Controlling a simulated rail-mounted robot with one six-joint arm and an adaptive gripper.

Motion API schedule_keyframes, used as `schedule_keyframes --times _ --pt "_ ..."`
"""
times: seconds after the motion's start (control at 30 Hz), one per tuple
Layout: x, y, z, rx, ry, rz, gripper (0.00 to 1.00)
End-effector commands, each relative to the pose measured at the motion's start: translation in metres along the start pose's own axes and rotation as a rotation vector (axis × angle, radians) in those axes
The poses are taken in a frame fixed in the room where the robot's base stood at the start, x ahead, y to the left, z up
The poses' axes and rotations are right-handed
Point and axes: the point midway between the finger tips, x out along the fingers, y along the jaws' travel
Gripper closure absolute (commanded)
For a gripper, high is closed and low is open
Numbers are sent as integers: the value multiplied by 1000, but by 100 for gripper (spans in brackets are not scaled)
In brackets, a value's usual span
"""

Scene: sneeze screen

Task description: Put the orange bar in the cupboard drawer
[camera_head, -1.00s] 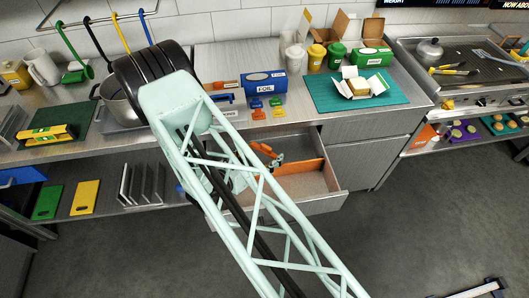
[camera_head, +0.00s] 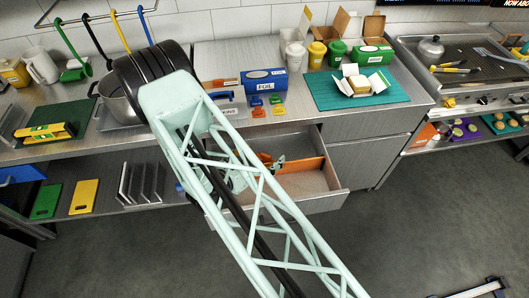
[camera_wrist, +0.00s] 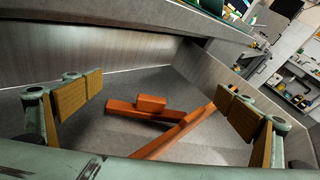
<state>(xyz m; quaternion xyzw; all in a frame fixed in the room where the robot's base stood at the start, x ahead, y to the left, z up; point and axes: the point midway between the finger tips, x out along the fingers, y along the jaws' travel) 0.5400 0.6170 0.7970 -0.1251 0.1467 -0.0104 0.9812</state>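The cupboard drawer (camera_head: 332,178) is pulled open below the counter, and its inside fills much of the wrist view (camera_wrist: 110,62). An orange bar (camera_wrist: 150,104) with a raised block on its middle lies inside the drawer in the wrist view. Its end meets or passes close to a longer diagonal orange strip, which looks like the drawer's divider (camera_wrist: 180,135). My gripper (camera_wrist: 160,92) is open, with one tan-padded finger on each side of the bar and neither touching it. In the head view, my arm hides part of the drawer and most of the gripper.
The counter above the drawer holds a blue foil box (camera_head: 264,79), small coloured clips and a teal mat (camera_head: 345,96) with an opened carton (camera_head: 362,82). The drawer walls and the counter edge (camera_head: 300,121) stand close around my gripper.

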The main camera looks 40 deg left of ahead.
Motion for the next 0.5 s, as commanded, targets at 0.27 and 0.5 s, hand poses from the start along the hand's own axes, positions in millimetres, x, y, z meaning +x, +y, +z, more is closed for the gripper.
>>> schedule_keyframes --times 0.27,0.5 --pt "0 0 0 0 0 0 2" --pt "-1 -1 4 0 0 0 2"
